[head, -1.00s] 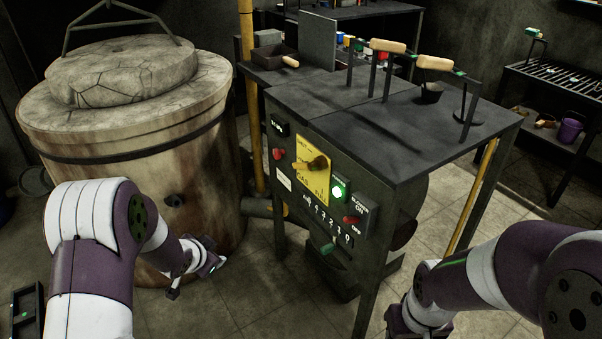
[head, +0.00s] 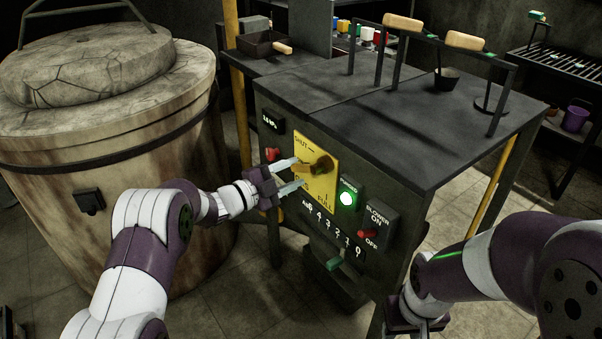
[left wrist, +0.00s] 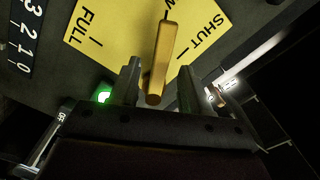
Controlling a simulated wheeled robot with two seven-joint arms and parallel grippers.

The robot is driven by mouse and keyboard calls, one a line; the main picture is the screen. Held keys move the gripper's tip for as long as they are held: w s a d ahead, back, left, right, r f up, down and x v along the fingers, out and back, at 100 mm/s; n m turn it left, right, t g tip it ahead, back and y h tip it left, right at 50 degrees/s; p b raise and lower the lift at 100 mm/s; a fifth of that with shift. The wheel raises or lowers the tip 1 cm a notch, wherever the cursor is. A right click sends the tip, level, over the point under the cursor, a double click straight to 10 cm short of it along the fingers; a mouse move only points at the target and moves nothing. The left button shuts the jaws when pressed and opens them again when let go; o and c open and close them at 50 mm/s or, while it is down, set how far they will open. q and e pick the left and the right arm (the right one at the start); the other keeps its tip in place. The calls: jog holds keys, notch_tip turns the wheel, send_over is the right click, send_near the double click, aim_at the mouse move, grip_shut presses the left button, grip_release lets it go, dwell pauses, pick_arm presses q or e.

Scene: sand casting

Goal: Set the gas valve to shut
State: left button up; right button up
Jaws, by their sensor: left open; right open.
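The gas valve has a yellow plate (head: 318,190) marked SHUT at the top and FULL at the bottom, on the front panel of the bench. Its orange-brown lever (head: 318,165) points left, between the two marks; the lever also shows in the left wrist view (left wrist: 164,45). My left gripper (head: 298,173) is open at the plate, one finger above and one below the lever. In the left wrist view the lever's end lies between the fingers, with gaps on both sides. My right gripper (head: 416,312) is open at the lower right, partly hidden and away from the valve.
A lit green lamp (head: 347,198), a blower switch (head: 370,234) and a row of number marks sit right of and below the plate. A red button (head: 272,154) is left of it. A large round furnace (head: 110,130) stands left of the bench.

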aim_at(299, 165)
pick_arm(q)
jog(key=x, duration=0.3)
jog(key=shift+w+d, duration=0.1)
jog(key=shift+d, duration=0.05)
grip_shut()
jog(key=shift+b, duration=0.4)
jog(key=m, duration=0.1)
jog(key=r+m+b, duration=0.1)
jog(key=shift+w+a+m+b, duration=0.2)
jog(key=shift+m+b, duration=0.1)
jog(key=shift+m, duration=0.1)
jog(key=shift+r+m+b, duration=0.4)
jog(key=shift+m+b, duration=0.1)
jog(key=shift+m, duration=0.3)
jog(key=shift+r+m+b, duration=0.4)
jog(key=shift+m+b, duration=0.1)
jog(key=shift+m, duration=0.3)
